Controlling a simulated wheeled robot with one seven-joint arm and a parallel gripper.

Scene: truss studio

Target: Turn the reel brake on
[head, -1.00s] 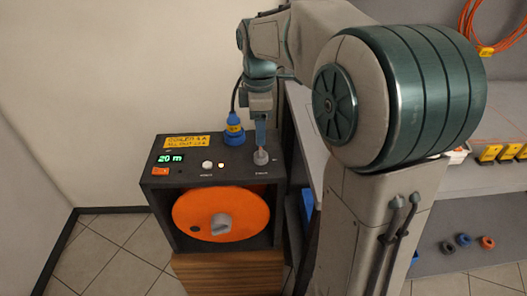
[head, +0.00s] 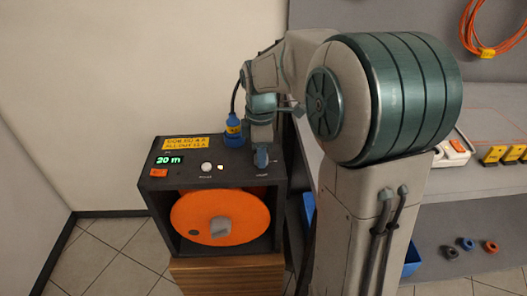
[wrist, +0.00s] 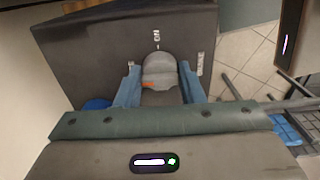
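The reel unit is a dark box (head: 160,220) with an orange reel (head: 190,212) in its open front. A grey brake knob, seen in the wrist view (wrist: 159,72), stands on its top panel and shows a small orange mark. My gripper (head: 262,157) is down at the right of that panel. In the wrist view, its two blue fingers (wrist: 159,80) stand one on each side of the knob, very close to it. Whether they press on it I cannot tell. In the head view the fingers mostly hide the knob.
On the panel are a yellow label (head: 186,143), a green "20 m" display (head: 169,160), an orange switch (head: 158,173), a white button (head: 206,167) and a blue plug (head: 234,133) close beside my gripper. A shelf (head: 470,201) stands at the right.

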